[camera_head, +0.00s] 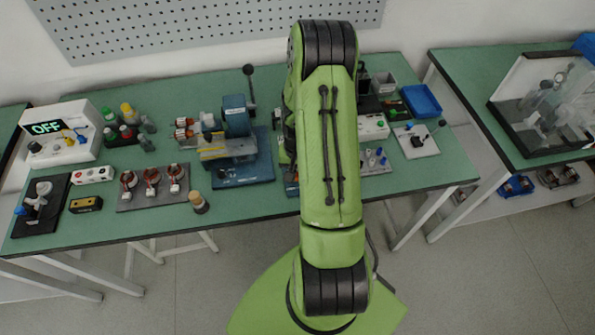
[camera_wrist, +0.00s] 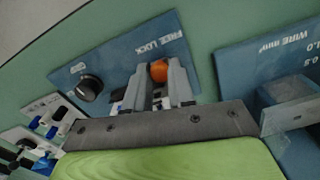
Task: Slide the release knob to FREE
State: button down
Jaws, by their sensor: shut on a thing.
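In the wrist view, an orange release knob (camera_wrist: 159,71) stands on a blue plate (camera_wrist: 115,60) with white FREE and LOCK lettering, seen upside down. In the head view my green arm hides the gripper and the knob.
A black round knob (camera_wrist: 89,87) stands on the same plate. A blue plate marked WIRE mm (camera_wrist: 285,45) lies close on the right. In the head view, a blue machine (camera_head: 236,125) stands left of my arm, and a blue tray (camera_head: 421,100) lies right.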

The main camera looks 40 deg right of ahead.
jog(key=shift+w+a+b, duration=0.35)
jog(key=shift+w+a, duration=0.35)
jog(key=shift+a, duration=0.35)
jog(key=c, duration=1)
grip_release()
jog(key=shift+o, duration=0.2)
jog(key=shift+r, duration=0.3)
notch_tip(320, 180, up, 15)
jog(key=p, duration=0.2)
jog(key=shift+r, duration=0.1)
